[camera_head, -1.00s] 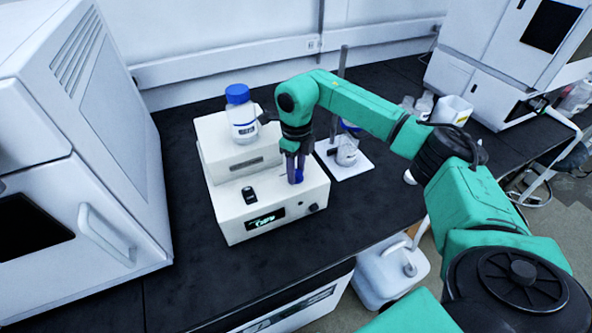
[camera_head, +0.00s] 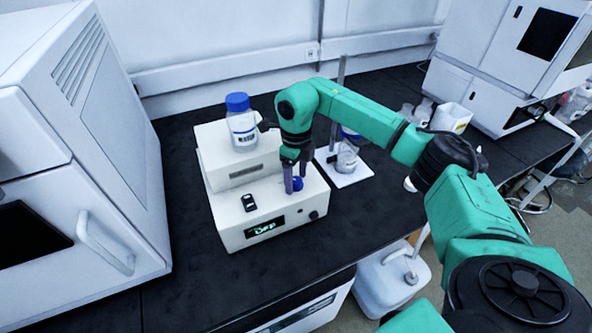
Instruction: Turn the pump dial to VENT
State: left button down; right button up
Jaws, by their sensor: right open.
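The pump (camera_head: 230,213) is a cream stepped box on the black bench, with a small green-lit display (camera_head: 265,227) on its front; its text is too small to read surely. A blue dial (camera_head: 297,183) sits on the lower top face, partly hidden by my gripper. My right gripper (camera_head: 295,182) points down with its fingers apart, just at the dial, one on each side as seen; I cannot tell whether they touch it. My left gripper is not in view.
A blue-capped bottle (camera_head: 242,122) stands on the pump's upper step, close to my right arm. A black switch (camera_head: 249,199) is on the lower step. A stand with a beaker (camera_head: 347,158) is behind right. A large white instrument (camera_head: 85,190) stands left.

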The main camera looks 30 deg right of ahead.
aim_at(296, 180)
notch_tip(296, 180, up, 15)
jog(key=shift+f+b, duration=0.2)
jog(key=shift+b, duration=0.25)
